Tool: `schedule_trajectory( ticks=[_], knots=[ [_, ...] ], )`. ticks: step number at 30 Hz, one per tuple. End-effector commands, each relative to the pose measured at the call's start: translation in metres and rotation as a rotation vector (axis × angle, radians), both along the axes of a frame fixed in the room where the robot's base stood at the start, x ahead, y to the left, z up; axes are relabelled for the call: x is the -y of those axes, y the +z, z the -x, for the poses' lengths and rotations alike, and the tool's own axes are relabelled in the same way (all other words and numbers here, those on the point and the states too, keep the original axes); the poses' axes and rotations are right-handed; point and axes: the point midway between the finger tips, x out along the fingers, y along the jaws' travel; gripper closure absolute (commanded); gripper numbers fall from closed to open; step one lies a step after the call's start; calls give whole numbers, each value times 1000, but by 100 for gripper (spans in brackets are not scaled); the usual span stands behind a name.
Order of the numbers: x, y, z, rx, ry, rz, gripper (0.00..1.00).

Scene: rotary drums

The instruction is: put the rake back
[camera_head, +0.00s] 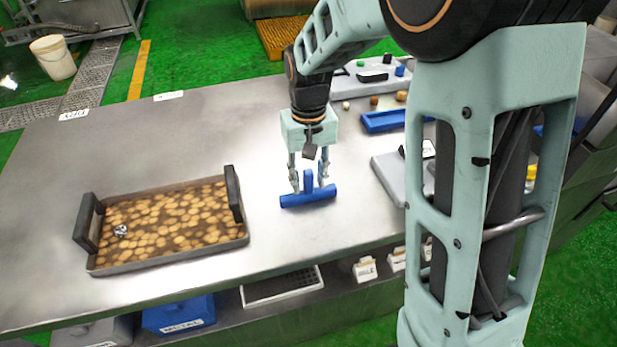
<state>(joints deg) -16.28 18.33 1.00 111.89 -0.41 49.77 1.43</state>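The blue rake (308,200) is on the steel table, right of the tray of brown pieces. Its wide bar lies low and a short blue upright part stands up from it. My gripper (309,182) points down over the rake, one finger on each side of the upright part. The fingers are apart, and gaps show between them and the blue part. Whether a finger touches the rake is too small to tell.
A dark-handled tray (170,263) full of brown pieces stands at left. A blue tray (383,122) and a grey scale-like device (388,176) lie to the right, partly behind my arm. Bare table (200,130) is open at the back left. Bins stand on the lower shelf.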

Motion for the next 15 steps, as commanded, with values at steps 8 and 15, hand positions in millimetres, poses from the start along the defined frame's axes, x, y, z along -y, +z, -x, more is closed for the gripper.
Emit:
schedule_trajectory(
  ticks=[8,15],
  knots=[
    [0,14,-1,3,0,-1,67],
    [0,66,-1,6,0,-2,67]
  ],
)
